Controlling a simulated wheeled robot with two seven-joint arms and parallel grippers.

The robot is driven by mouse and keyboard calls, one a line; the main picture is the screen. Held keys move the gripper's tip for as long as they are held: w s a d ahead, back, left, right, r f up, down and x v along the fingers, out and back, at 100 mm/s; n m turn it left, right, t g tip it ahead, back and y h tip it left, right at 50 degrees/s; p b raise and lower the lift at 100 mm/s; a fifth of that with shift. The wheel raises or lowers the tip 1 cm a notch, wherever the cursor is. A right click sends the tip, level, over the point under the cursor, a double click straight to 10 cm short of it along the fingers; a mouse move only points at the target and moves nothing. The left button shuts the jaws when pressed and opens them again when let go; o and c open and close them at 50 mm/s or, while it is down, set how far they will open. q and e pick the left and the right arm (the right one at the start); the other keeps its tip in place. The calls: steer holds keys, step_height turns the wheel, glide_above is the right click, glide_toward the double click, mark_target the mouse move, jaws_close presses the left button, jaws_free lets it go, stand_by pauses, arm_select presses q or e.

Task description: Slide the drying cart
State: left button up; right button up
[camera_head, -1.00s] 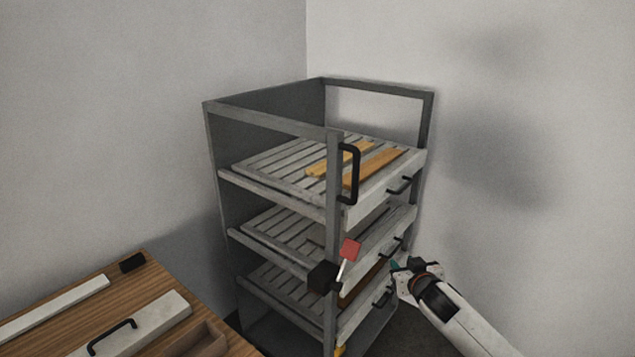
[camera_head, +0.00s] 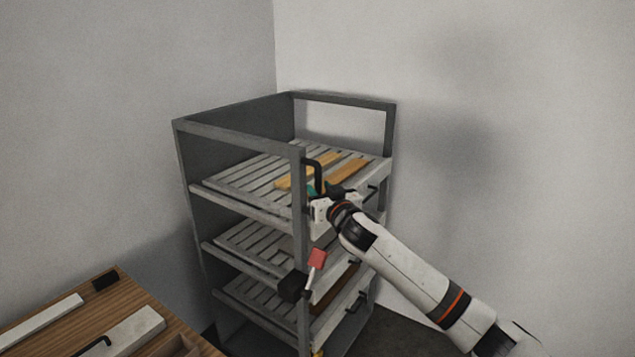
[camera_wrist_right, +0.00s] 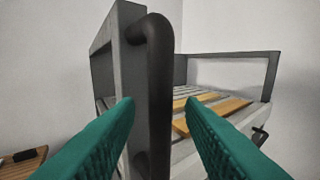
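The drying cart (camera_head: 183,165) is a grey metal rack with several slatted shelves, standing in the corner of the room. A black vertical handle (camera_head: 318,166) sits on its near front post; it also shows large in the right wrist view (camera_wrist_right: 154,85). My right gripper (camera_head: 316,192) is at the lower part of this handle. In the right wrist view its two green fingers (camera_wrist_right: 158,108) are spread apart with the handle between them, and gaps show on both sides. My left gripper is in neither view.
Wooden strips (camera_head: 347,171) lie on the top shelf. A red-tipped lever (camera_head: 317,258) on a black block (camera_head: 292,286) sticks out lower on the cart's post. A wooden table (camera_head: 119,284) with pale panels is at lower left. Grey walls stand close behind the cart.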

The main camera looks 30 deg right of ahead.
steer(key=shift+w+d, duration=0.2)
steer(key=shift+w, duration=0.95)
jaws_close()
